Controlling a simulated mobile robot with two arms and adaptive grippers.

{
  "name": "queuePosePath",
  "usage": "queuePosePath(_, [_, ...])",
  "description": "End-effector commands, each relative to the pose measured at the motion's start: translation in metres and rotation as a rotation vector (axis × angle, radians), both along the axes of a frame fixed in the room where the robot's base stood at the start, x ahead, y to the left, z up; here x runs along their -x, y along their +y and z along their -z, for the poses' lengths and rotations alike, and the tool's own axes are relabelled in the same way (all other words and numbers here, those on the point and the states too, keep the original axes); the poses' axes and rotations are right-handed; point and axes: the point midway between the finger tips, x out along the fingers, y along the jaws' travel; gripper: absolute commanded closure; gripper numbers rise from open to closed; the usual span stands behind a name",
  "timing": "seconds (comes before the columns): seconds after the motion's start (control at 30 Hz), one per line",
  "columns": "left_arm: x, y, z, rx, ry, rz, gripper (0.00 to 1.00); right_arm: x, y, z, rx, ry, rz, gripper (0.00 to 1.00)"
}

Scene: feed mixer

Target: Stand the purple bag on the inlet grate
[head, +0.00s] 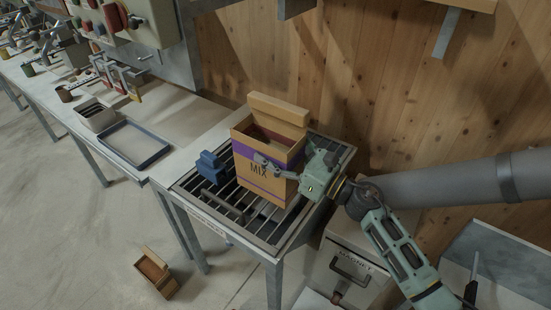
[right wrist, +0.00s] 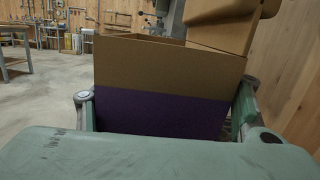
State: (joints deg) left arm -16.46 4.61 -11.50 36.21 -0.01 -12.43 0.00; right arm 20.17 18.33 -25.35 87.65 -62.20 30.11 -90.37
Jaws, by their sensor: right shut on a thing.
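The purple bag (head: 262,186) is a tan, box-shaped open bag with a purple band and the word MIX. In the head view it is upright over the inlet grate (head: 236,210), a dark barred grid in a metal frame. I cannot tell whether its bottom touches the bars. My right gripper (head: 275,171) is shut on the bag from the right side. In the right wrist view the bag (right wrist: 165,85) stands between the two fingers (right wrist: 165,118), its purple band at finger height. My left gripper is not in view.
A blue block-like object (head: 211,167) sits on the grate's left part, close to the bag. A blue-rimmed tray (head: 134,144) lies on the bench to the left. A small brown box (head: 155,273) is on the floor. A box labelled MAGNET (head: 352,268) stands right of the grate.

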Motion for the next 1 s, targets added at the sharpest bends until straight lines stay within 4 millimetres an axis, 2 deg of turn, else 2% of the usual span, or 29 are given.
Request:
queuePosePath(0.23, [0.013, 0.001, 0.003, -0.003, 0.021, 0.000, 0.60, 0.000, 0.000, 0.030, -0.006, 0.001, 0.000, 0.94])
queuePosePath(0.4, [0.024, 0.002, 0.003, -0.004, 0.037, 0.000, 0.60, 0.000, 0.000, 0.033, -0.003, -0.004, -0.001, 0.94])
queuePosePath(0.6, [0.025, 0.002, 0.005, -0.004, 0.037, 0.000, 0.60, 0.000, 0.000, 0.034, -0.003, -0.004, -0.001, 0.94])
queuePosePath(0.63, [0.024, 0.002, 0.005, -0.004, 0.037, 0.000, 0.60, 0.001, -0.001, 0.038, 0.001, 0.002, 0.000, 0.31])
queuePosePath(0.83, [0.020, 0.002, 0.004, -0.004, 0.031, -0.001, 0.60, 0.001, -0.001, 0.037, 0.000, 0.003, 0.000, 0.14])
queuePosePath(1.0, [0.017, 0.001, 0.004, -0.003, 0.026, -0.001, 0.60, 0.001, -0.001, 0.037, 0.000, 0.003, 0.000, 0.13])
